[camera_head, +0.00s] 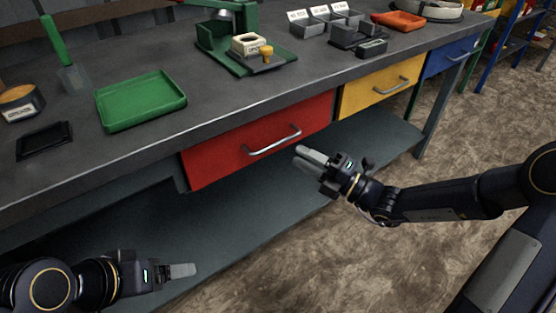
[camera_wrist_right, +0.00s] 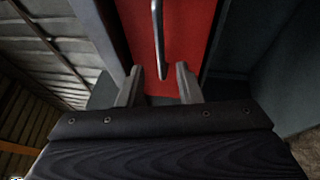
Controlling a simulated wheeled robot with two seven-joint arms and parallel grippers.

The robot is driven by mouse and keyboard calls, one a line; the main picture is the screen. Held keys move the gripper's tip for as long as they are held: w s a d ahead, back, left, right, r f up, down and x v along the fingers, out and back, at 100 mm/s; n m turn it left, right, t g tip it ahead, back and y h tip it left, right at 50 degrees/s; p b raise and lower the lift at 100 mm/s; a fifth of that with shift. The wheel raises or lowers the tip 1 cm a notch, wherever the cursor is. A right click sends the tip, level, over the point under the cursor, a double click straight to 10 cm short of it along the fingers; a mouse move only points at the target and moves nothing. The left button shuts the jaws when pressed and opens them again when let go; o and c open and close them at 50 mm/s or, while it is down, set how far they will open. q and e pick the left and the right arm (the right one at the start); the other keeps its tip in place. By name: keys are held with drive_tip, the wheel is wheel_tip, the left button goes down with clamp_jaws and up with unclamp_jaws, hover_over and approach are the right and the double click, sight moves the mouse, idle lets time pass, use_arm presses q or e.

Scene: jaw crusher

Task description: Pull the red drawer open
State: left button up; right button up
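The red drawer (camera_head: 225,156) is shut, flush in the front of the grey workbench, with a silver bar handle (camera_head: 272,140). My right gripper (camera_head: 302,157) is in front of the drawer, just right of and below the handle's right end. In the right wrist view its two fingers (camera_wrist_right: 160,82) stand apart with nothing between them. The handle (camera_wrist_right: 158,40) shows ahead of them, close to the line of the gap, against the red front (camera_wrist_right: 190,40). My left gripper (camera_head: 182,270) is at the lower left, away from the drawer; its finger opening cannot be made out.
A yellow drawer (camera_head: 365,92) and a blue drawer (camera_head: 445,58) are to the right. The workbench top (camera_head: 215,110) bears a green tray (camera_head: 140,101), a green press (camera_head: 225,45) and small bins. A lower shelf (camera_head: 250,225) runs beneath. Open floor lies in front.

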sight(278, 142)
drive_tip(key=b+x, duration=0.2)
drive_tip(key=x, duration=0.5)
drive_tip(key=shift+w+a, duration=0.25)
clamp_jaws()
